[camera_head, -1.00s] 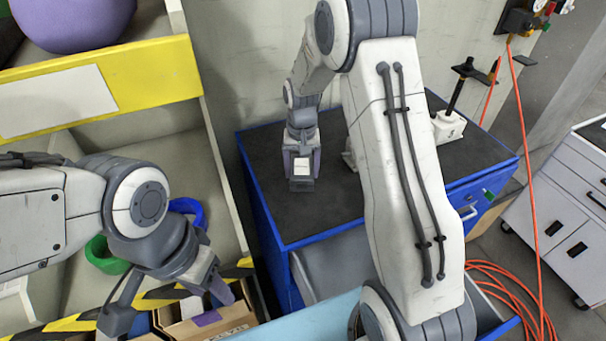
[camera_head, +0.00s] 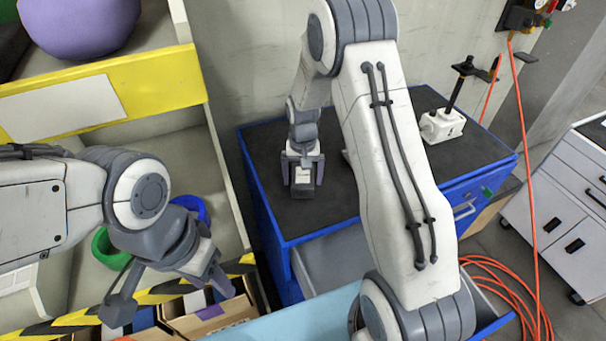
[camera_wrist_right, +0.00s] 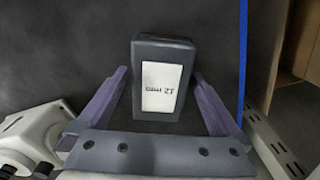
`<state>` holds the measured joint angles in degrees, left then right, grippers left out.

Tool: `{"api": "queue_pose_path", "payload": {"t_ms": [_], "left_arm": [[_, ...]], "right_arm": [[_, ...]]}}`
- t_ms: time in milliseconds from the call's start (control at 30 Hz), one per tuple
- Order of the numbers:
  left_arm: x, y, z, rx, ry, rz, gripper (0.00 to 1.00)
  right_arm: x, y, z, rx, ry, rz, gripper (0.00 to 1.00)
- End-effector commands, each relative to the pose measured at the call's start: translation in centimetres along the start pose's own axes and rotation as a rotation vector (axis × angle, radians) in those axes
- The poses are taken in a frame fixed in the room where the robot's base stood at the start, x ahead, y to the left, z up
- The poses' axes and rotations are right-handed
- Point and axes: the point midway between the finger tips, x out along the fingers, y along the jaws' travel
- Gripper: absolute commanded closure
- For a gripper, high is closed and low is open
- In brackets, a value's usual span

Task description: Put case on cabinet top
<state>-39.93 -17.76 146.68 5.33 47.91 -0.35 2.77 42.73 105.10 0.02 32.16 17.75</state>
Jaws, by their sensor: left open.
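The case (camera_head: 305,191) is a small dark grey box with a white label. It sits on the black top of the blue cabinet (camera_head: 285,222), near its left part. In the right wrist view the case (camera_wrist_right: 146,48) shows its label reading "12 mm". My right gripper (camera_head: 303,160) is at the case with its two purple fingers spread on either side. In the right wrist view a gap shows between each finger and the case. My left gripper (camera_head: 170,294) is open and empty above the cardboard boxes at the lower left.
A white screw jack (camera_head: 441,126) with a black upright rod stands at the cabinet's right rear. My right arm crosses over the cabinet's middle. The yellow-edged shelf (camera_head: 150,85) is at left, with green and blue rings below. An orange hose (camera_head: 530,200) hangs at right.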

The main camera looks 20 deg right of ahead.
Motion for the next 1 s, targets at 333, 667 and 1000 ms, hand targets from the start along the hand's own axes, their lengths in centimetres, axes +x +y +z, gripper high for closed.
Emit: {"api": "queue_pose_path", "payload": {"t_ms": [333,667,1000], "left_arm": [[2.0,-0.1,0.1,-0.002,0.0,0.0,0.5],[3.8,-0.3,0.2,-0.006,0.0,0.0,0.5],[3.9,-0.3,0.2,-0.007,0.0,0.0,0.5]], "right_arm": [[-4.5,-0.1,-0.2,0.0,0.009,-0.003,0.0],[-10.8,0.0,-0.1,0.0,0.004,-0.001,0.0],[-12.3,0.0,0.0,0.0,-0.001,0.0,0.0]]}}
